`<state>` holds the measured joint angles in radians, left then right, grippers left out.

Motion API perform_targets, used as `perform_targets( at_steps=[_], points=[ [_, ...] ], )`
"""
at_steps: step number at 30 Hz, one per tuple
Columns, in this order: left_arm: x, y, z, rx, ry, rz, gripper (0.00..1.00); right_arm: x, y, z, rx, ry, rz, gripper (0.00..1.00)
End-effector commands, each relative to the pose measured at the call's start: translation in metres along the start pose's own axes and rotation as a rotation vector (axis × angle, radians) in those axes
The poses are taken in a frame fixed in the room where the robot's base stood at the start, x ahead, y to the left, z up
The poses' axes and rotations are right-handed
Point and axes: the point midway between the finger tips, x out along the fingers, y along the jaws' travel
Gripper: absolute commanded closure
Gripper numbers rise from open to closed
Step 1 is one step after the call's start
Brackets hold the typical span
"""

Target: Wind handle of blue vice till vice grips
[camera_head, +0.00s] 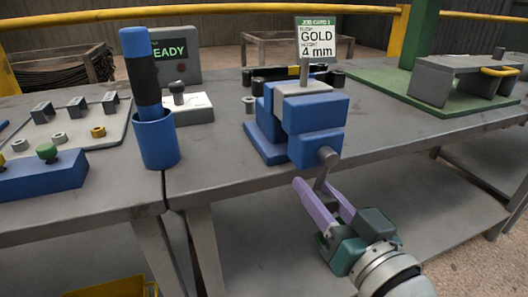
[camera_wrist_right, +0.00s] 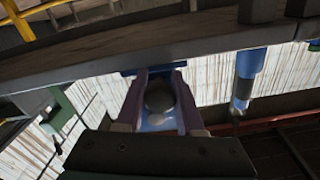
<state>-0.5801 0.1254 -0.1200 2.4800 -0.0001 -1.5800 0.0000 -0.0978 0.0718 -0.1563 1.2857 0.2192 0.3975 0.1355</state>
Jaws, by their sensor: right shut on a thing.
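The blue vice (camera_head: 318,112) stands at the front edge of the grey bench, with a pale grey block and a thin upright grey pin (camera_head: 304,73) at its top. Whether its jaws touch the pin I cannot tell. Its grey handle (camera_head: 326,160) sticks out at the front and hangs down past the bench edge. My right gripper (camera_head: 314,187) reaches up from below, its purple fingers shut on the handle's lower part. In the right wrist view the handle's dark round end (camera_wrist_right: 160,97) sits between the fingers. My left gripper is not in view.
A blue cup (camera_head: 157,145) with a blue-black tool stands left of the vice. A job card (camera_head: 318,38) reading "GOLD 4 mm" is behind. A "READY" screen (camera_head: 175,55), a tray of nuts (camera_head: 70,125) and a green-mat fixture (camera_head: 455,85) are further off.

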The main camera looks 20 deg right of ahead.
Motion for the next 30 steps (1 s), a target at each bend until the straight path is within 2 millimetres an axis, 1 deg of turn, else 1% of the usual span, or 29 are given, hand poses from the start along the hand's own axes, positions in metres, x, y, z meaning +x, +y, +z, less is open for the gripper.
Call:
perform_targets(
  at_steps=[5, 6, 12, 13, 20, 23, 26, 30],
  points=[
    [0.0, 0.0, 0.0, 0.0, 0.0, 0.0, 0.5, -0.001, -0.001, 0.0, -0.001, 0.0, -0.002, 1.0],
    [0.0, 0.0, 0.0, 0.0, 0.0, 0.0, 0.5, -0.001, -0.001, 0.0, -0.001, 0.0, -0.001, 0.6],
    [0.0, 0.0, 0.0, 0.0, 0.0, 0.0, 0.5, -0.001, 0.0, 0.0, -0.002, 0.0, -0.001, 0.37],
    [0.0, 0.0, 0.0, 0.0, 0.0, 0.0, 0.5, -0.001, 0.0, 0.0, -0.002, 0.0, 0.0, 0.35],
    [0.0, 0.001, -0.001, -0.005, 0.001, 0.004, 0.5, -0.001, 0.0, 0.0, -0.002, -0.001, 0.0, 0.35],
    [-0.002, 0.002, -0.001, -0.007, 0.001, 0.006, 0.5, -0.007, 0.0, 0.0, -0.002, -0.002, 0.001, 0.35],
    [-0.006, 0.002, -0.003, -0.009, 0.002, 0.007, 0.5, -0.022, 0.0, -0.001, -0.002, -0.003, 0.001, 0.35],
    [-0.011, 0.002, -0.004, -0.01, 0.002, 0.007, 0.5, -0.051, 0.0, -0.001, -0.002, -0.005, 0.001, 0.35]
  ],
)
